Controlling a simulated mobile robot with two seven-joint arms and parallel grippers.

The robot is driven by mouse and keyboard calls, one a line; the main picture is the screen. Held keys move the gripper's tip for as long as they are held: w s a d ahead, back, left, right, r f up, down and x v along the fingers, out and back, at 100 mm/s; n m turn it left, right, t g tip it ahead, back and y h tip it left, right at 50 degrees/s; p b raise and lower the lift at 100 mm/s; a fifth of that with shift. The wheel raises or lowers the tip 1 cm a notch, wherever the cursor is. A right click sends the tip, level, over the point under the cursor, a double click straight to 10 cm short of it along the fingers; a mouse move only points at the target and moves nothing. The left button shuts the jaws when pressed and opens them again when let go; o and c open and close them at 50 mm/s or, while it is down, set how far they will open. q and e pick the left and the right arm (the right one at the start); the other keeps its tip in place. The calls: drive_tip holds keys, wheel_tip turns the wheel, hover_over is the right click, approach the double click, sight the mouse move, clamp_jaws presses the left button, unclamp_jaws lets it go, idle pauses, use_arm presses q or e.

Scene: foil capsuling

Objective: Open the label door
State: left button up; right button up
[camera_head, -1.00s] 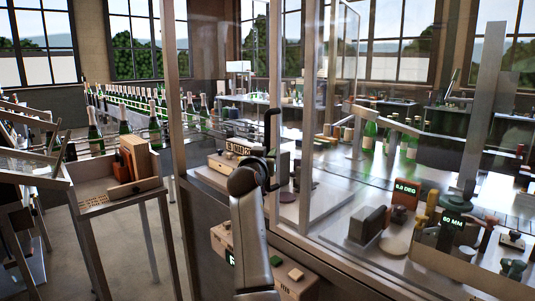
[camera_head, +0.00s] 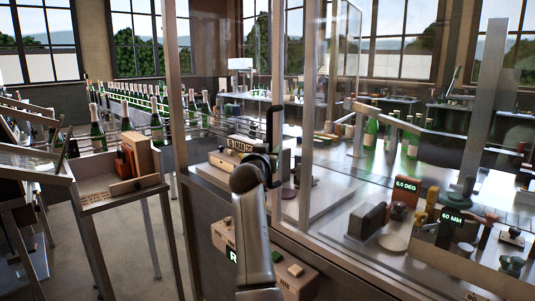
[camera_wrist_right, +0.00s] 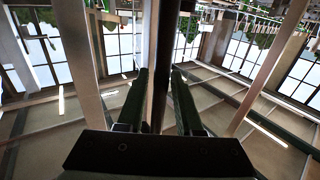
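The label door (camera_head: 290,75) is a clear pane in a brown metal frame and looks shut. A black upright bar handle (camera_head: 275,123) stands on its front. My right arm reaches up to the handle from below, and my right gripper (camera_head: 268,163) is at the handle's lower part, partly hidden by my wrist. In the right wrist view, my right gripper (camera_wrist_right: 160,80) has its two dark fingers apart, with a dark bar (camera_wrist_right: 163,45) between them. Gaps show beside the bar near the finger bases; contact at the tips is unclear. My left gripper is out of view.
A small wooden-topped stand (camera_head: 95,197) is at the left. Green bottles (camera_head: 97,128) line a conveyor behind it. Dials and knobs (camera_head: 405,185) sit behind the glass at the right.

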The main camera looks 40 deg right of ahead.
drive_tip(key=b+v, duration=0.2)
drive_tip(key=v, duration=1)
drive_tip(key=shift+s, duration=0.2)
drive_tip(key=shift+a+f, duration=0.1)
